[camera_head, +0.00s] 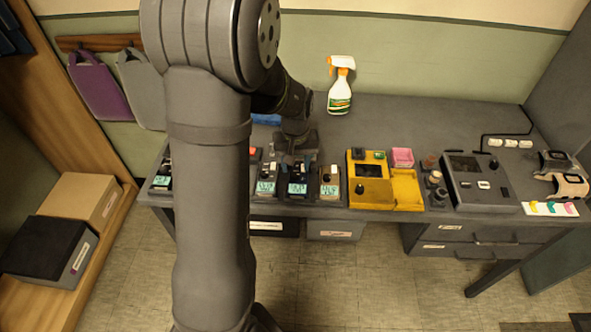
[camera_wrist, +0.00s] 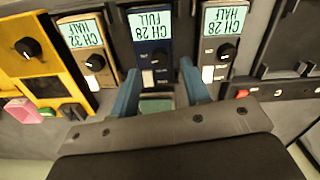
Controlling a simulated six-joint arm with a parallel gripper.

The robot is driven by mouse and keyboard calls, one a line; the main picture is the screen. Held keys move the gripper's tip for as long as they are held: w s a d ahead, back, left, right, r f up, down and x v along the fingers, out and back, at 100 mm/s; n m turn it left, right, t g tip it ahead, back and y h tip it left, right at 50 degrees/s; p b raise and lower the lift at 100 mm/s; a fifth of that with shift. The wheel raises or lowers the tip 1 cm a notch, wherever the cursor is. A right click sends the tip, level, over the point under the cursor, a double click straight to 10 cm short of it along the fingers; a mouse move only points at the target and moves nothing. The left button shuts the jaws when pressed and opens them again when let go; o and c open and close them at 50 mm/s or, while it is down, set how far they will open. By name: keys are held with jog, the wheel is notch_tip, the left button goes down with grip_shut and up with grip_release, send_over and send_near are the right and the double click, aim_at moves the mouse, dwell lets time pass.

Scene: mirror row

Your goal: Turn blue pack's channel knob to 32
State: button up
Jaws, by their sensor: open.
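The blue pack (camera_wrist: 151,38) is in the middle of the wrist view, its screen reading "CH 28 FULL" upside down. Its round black knob (camera_wrist: 160,57) sits beyond the screen, with a white switch beside it. In the head view the blue pack (camera_head: 297,187) stands in the row at the desk's front edge, partly hidden by my gripper. My gripper (camera_wrist: 159,68) is open, with one blue finger on each side of the pack's knob end. The fingertips look near the knob; I cannot tell whether they touch it. My gripper (camera_head: 297,154) is over the row in the head view.
A tan pack (camera_wrist: 86,47) reading "CH 32 HALF" and a grey pack (camera_wrist: 221,40) reading "CH 28 HALF" stand close on either side. A yellow device (camera_head: 370,182) and a dark device (camera_head: 478,183) are to the right. A spray bottle (camera_head: 340,88) stands behind.

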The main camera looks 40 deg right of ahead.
aim_at(296, 176)
jog(key=shift+f, duration=1.5)
jog(key=shift+c, duration=0.2)
grip_shut()
jog(key=shift+m, duration=3.3)
